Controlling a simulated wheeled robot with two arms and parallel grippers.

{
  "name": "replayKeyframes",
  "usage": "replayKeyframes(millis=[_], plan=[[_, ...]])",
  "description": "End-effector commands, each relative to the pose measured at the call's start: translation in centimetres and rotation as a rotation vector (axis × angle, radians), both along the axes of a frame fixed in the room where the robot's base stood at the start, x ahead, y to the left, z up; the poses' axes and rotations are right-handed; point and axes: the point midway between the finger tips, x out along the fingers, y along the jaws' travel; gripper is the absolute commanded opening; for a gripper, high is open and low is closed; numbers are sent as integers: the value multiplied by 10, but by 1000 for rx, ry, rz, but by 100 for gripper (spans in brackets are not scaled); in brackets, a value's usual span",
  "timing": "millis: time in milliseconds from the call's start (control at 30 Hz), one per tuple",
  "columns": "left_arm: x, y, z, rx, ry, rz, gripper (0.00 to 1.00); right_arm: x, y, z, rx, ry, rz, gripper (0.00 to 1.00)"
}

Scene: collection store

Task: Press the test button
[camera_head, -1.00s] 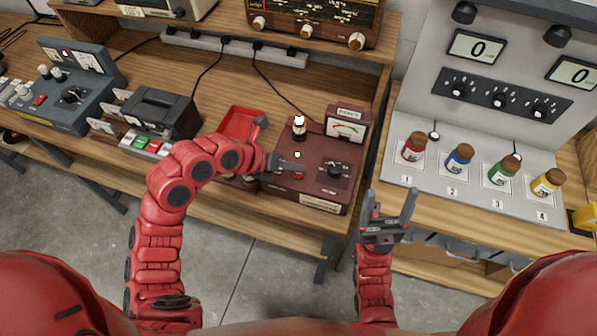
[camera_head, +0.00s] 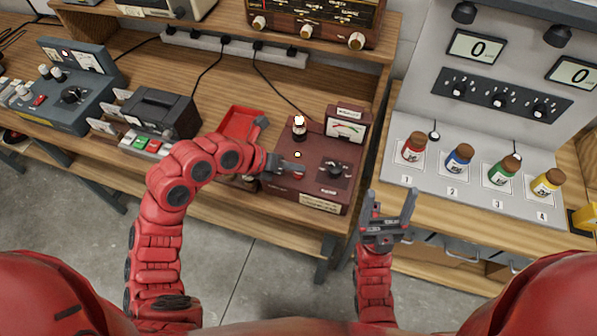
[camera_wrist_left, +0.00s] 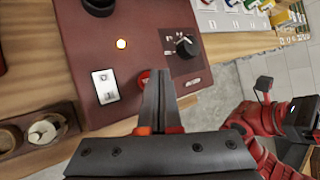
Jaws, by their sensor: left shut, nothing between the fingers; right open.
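The dark red tester box (camera_head: 322,185) stands on the wooden bench, with a meter, a black knob (camera_head: 335,168) and a lit small lamp (camera_head: 297,154) on it. A red button (camera_head: 298,176) sits on its top, partly covered by my left gripper (camera_head: 301,168). In the left wrist view the red button (camera_wrist_left: 144,76) shows just beside the shut fingers (camera_wrist_left: 160,80), partly hidden behind them. The fingertips are over or at the button; I cannot tell if they touch it. My right gripper (camera_head: 388,208) is open and empty, in front of the bench.
A red tray (camera_head: 240,122) lies left of the tester. A black device with green and red buttons (camera_head: 150,143) and a grey-blue console (camera_head: 62,100) are further left. A grey panel with several coloured bottles (camera_head: 480,185) is at the right.

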Motion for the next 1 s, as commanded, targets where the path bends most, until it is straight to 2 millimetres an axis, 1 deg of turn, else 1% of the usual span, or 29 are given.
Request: replayKeyframes(millis=[300, 667, 1000], plan=[[0, 0, -10, 3, 0, -1, 0, 0, 0, -11, 0, 0, 0, 76], [0, 0, -9, 0, 1, -1, 0, 0, 0, -10, 0, 0, 0, 76], [0, 0, -12, 0, 1, -1, 0, 0, 0, -14, 0, 0, 0, 76]])
